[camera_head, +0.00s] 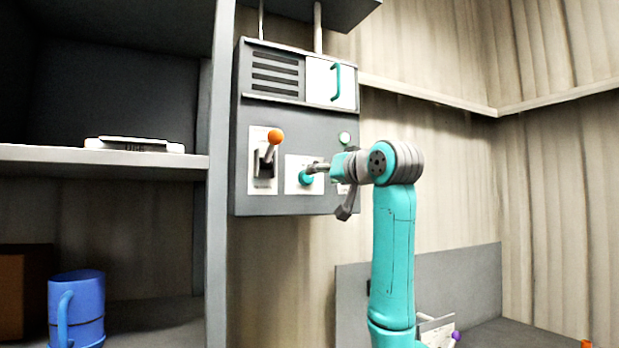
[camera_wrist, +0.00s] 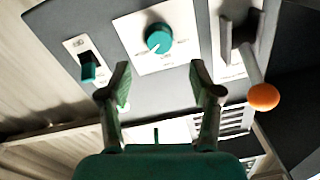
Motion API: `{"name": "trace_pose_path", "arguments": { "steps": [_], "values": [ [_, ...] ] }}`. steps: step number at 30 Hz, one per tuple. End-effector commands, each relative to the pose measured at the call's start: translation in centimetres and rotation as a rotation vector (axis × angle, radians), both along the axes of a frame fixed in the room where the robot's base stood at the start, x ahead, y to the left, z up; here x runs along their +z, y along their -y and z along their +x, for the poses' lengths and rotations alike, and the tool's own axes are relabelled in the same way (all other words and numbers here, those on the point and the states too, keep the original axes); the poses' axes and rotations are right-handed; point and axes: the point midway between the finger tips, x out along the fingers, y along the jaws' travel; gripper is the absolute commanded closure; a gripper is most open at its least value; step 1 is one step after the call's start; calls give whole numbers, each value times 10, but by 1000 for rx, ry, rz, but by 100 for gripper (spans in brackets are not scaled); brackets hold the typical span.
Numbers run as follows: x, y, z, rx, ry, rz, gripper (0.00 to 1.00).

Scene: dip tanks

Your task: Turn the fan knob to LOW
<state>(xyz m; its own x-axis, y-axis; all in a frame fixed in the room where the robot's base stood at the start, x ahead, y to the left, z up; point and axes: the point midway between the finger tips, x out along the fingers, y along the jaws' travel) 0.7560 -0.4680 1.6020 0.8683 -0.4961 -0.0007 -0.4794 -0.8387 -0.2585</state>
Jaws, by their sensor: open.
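The fan knob (camera_wrist: 158,38) is a round teal dial on a white plate in the wrist view. A small pale mark shows on its face, but the plate's lettering is too small to read. In the head view the knob (camera_head: 306,177) sits low on the grey control panel (camera_head: 290,130), partly behind my gripper. My gripper (camera_wrist: 160,84) is open and empty, its two fingers spread either side of the knob's line and short of it in the wrist view. In the head view my gripper (camera_head: 317,168) reaches to the knob from the right; contact cannot be told.
A lever with an orange ball (camera_head: 275,136) stands just left of the knob; its ball (camera_wrist: 264,97) is right in the wrist view. A teal rocker switch (camera_wrist: 88,68) is on the other side.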

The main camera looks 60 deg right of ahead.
Motion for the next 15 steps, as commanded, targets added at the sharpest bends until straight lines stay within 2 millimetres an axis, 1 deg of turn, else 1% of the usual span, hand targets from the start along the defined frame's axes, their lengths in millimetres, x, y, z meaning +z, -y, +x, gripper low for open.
{"name": "trace_pose_path", "arguments": {
  "steps": [1,6,9,15],
  "values": [
    [0,4,10,1,0,3,36],
    [-1,19,35,1,-1,2,36],
    [-1,26,47,0,0,2,36],
    [0,34,61,0,0,0,36]
  ]
}}
